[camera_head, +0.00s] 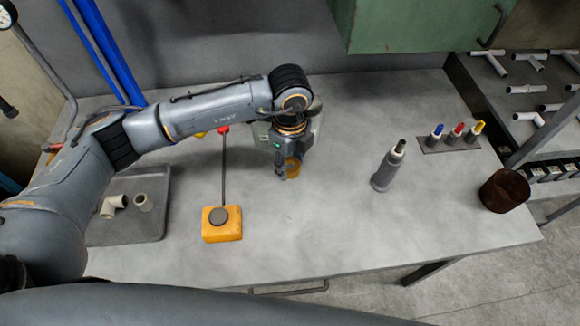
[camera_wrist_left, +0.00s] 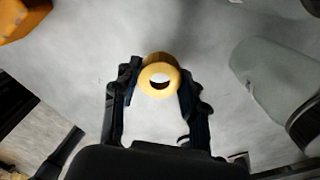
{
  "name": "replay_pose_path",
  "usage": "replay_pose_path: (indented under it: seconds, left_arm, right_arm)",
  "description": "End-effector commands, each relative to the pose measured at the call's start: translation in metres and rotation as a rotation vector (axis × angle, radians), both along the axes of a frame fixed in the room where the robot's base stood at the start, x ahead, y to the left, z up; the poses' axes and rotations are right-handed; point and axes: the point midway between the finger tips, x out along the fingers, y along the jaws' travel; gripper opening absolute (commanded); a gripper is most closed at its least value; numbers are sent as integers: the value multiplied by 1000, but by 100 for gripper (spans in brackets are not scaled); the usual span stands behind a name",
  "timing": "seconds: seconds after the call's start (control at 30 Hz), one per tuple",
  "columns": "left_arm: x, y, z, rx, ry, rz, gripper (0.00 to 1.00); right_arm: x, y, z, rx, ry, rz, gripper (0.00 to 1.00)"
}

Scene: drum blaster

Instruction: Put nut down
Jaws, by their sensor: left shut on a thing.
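The nut is a yellow-gold ring (camera_wrist_left: 160,73) with a round hole, held between the fingertips in the left wrist view. In the head view the nut (camera_head: 293,166) shows as a small amber piece at the fingertips. My left gripper (camera_head: 285,172) is shut on the nut, over the middle of the grey table (camera_head: 320,225). I cannot tell whether the nut touches the table top. It also shows in the left wrist view that the left gripper (camera_wrist_left: 158,88) has a finger on each side of the nut. My right gripper is not in view.
A grey cylinder (camera_head: 386,173) stands to the right. A yellow box (camera_head: 222,231) with a dark knob sits to the left, near a tray (camera_head: 125,232) of pale fittings. A dark cup (camera_head: 503,191) is at the right edge. Free table lies in front of the gripper.

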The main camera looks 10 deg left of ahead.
Motion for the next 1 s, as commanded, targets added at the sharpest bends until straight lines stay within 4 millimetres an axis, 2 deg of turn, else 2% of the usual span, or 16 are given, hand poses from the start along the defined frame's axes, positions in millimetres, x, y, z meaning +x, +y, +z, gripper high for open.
replay_pose_path:
  seconds: [0.03,0.2,0.73,0.77,0.8,0.87,1.0]
  left_arm:
    - [-3,0,-8,3,7,-1,6]
    - [-3,0,-25,2,5,0,6]
    - [-2,0,-36,1,4,-1,6]
    - [-2,0,-36,1,3,-1,45]
    - [-2,0,-34,1,3,-1,53]
    - [-2,0,-34,1,3,-1,66]
    - [-2,0,-34,1,3,-1,66]
  right_arm:
    - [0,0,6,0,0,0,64]
    - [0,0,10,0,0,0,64]
    - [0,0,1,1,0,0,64]
    - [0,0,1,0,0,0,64]
    - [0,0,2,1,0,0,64]
    - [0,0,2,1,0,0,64]
    - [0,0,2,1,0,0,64]
